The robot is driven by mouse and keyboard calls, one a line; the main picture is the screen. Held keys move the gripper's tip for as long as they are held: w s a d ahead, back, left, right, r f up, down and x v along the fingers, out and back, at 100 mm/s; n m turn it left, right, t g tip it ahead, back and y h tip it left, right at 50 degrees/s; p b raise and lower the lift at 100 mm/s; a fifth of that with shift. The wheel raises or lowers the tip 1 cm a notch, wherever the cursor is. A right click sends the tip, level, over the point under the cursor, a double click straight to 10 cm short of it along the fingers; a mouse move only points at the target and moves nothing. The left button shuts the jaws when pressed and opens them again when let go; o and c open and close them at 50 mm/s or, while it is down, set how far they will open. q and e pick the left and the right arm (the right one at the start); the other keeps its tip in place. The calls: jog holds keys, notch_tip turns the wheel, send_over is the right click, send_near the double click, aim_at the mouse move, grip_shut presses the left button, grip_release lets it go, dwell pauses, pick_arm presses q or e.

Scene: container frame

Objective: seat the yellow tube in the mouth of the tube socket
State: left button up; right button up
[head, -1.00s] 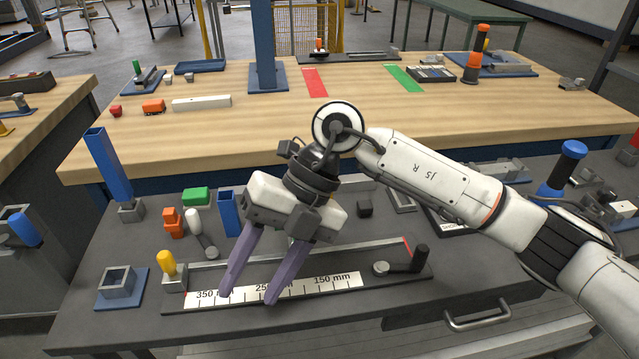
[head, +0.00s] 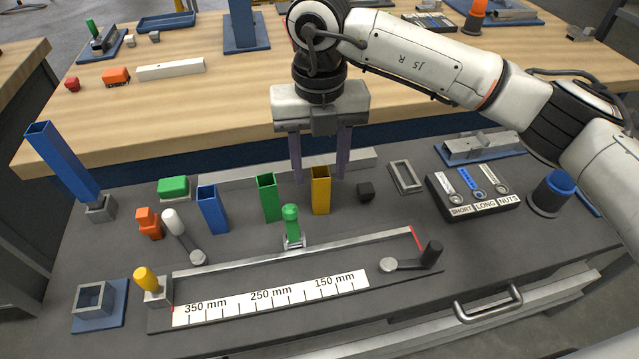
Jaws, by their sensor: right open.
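The yellow tube (head: 320,192) is a short, square, open-topped tube standing upright near the back of the dark bench. My right gripper (head: 320,178) points down with its two purple fingers apart, one to each side of the tube's upper part in the picture. I see no finger touching it, and the exact depth between them is unclear. A grey square socket with an open, empty mouth (head: 78,300), on a blue plate, is at the front left; it looks like the tube socket. My left gripper is out of view.
A green tube (head: 268,198) and a blue tube (head: 212,210) stand left of the yellow one. A black cube (head: 366,191) is close on its right. A ruler fixture (head: 270,297) with a yellow-knobbed block (head: 152,287) lies in front. A tall blue tube (head: 65,165) leans at left.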

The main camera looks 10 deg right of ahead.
aim_at(320, 191)
jog(key=f, duration=0.3)
jog(key=f+p, duration=0.1)
jog(key=f, duration=0.1)
jog(key=shift+s, duration=0.35)
jog(key=shift+w+f, duration=0.1)
jog(key=shift+f, duration=0.45)
jog(key=c, duration=1.1)
notch_tip(320, 191, up, 9)
jog(key=b, duration=0.1)
jog(key=shift+c, duration=0.2)
jog(key=s+d+f+n, duration=0.1)
jog(key=s+d+n, duration=0.2)
jog(key=n, duration=0.8)
jog(key=s+d+f+n, duration=0.1)
jog(key=s+d+n, duration=0.2)
jog(key=n, duration=0.8)
jog(key=s+d+f+n, duration=0.1)
jog(key=s+d+n, duration=0.2)
jog(key=n, duration=0.7)
jog(key=shift+s+d+f+n, duration=0.1)
jog(key=shift+d+f+n, duration=0.15)
jog(key=shift+d+n, duration=0.15)
jog(key=n, duration=0.1)
jog(key=s+n, duration=0.2)
jog(key=n, duration=0.1)
jog(key=shift+d+f, duration=0.3)
jog(key=shift+d, duration=0.1)
